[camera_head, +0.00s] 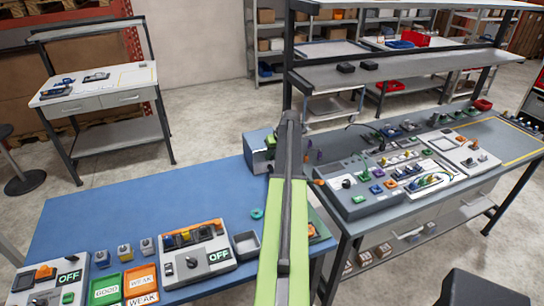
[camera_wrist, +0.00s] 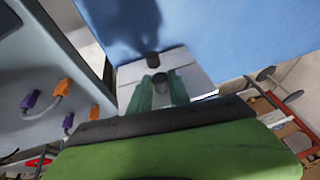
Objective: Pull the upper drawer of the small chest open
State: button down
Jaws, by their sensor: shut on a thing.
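In the wrist view, a pale grey block (camera_wrist: 198,82), which looks like the small chest, has two short dark knobs, one (camera_wrist: 152,59) beyond the other (camera_wrist: 160,77). My gripper (camera_wrist: 160,86) has its two green fingers either side of the nearer knob and is shut on it. I cannot tell how far any drawer stands out; the fingers and the dark gripper body hide part of the front. In the head view, a blue-grey box (camera_head: 257,139), perhaps the chest, stands at the blue table's back right corner, partly hidden by my green and grey arm.
The blue table (camera_head: 110,215) has clear room at left and middle. Switch boxes (camera_head: 195,262), signs and a small grey tray (camera_head: 247,243) stand along its front. A grey bench (camera_head: 345,222) with control panels adjoins right. Orange and purple plugs (camera_wrist: 30,99) show left in the wrist view.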

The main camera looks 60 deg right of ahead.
jog(key=s+a, duration=0.6)
jog(key=s, duration=0.2)
jog(key=c, duration=1.2)
grip_release()
jog(key=p+v, duration=1.6)
jog(key=v, duration=0.1)
jog(key=shift+r, duration=0.15)
